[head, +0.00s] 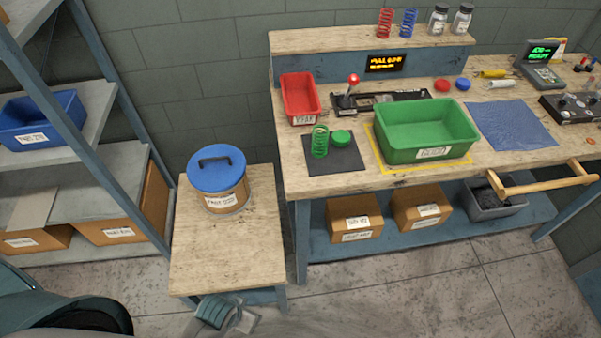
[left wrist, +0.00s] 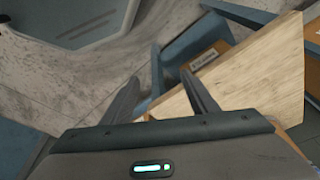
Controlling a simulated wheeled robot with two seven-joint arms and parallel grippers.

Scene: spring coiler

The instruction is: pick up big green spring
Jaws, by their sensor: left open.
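The big green spring (head: 320,141) stands upright on a dark mat (head: 346,157) on the workbench, beside a green round cap (head: 341,137) and left of the green bin. My left gripper (left wrist: 162,88) shows in the left wrist view with its two fingers apart and nothing between them. It is low, near the small wooden side table, well away from the spring. In the head view part of my left arm shows at the bottom edge, and its fingers cannot be made out. My right gripper is in neither view.
The side table (head: 222,260) holds a blue-lidded tub (head: 216,180). On the workbench, a red bin (head: 299,97) stands behind the spring, a green bin (head: 425,130) right of it. A red-knobbed lever (head: 349,92) is behind it. Red (head: 385,23) and blue (head: 408,23) springs stand on the raised shelf.

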